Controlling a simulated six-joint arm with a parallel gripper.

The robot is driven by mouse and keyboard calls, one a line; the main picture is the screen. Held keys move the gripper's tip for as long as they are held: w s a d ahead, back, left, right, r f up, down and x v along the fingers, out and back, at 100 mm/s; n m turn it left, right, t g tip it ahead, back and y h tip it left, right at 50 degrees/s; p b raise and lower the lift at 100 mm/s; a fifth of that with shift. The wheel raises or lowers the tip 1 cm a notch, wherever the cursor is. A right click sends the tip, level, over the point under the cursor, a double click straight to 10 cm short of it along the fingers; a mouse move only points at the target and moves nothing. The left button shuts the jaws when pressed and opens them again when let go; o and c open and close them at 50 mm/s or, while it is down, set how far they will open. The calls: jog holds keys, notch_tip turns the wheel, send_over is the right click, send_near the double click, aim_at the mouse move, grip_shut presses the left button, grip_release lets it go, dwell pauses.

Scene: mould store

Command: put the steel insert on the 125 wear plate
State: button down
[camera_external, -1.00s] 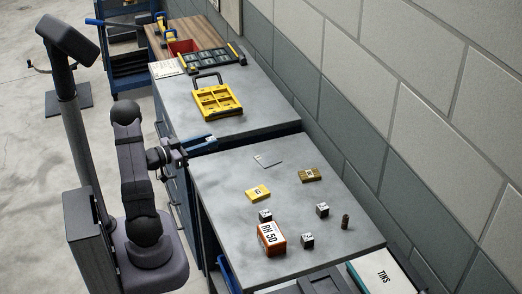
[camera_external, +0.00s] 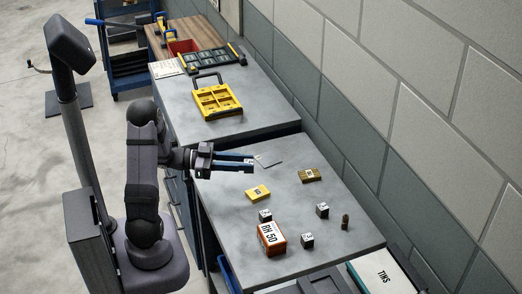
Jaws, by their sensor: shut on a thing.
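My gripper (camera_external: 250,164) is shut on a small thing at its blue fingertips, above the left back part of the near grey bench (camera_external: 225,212). The held piece is barely visible and mostly hidden by the fingers; I take it to be the steel insert. A yellow labelled plate (camera_external: 258,193) lies in front of the gripper, apart from it. A brownish-gold labelled plate (camera_external: 310,175) lies to the right. A thin grey plate (camera_external: 270,158) lies just behind the fingertips in the picture. The labels are too small to read, so I cannot tell which is the 125 wear plate.
An orange box (camera_external: 271,238) marked RH 50, dark labelled cubes (camera_external: 322,210) and a brown cylinder (camera_external: 345,221) stand on the near bench. A white TINS box (camera_external: 382,274) is at the front right. A yellow tray (camera_external: 217,101) is on the far bench.

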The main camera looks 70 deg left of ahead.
jog(key=shift+f, duration=4.95)
jog(key=shift+f, duration=0.15)
jog(key=c, duration=1.5)
grip_release()
jog(key=shift+o, duration=0.2)
jog(key=b+v, duration=0.2)
jog(key=v, duration=1)
jog(key=shift+b, duration=0.3)
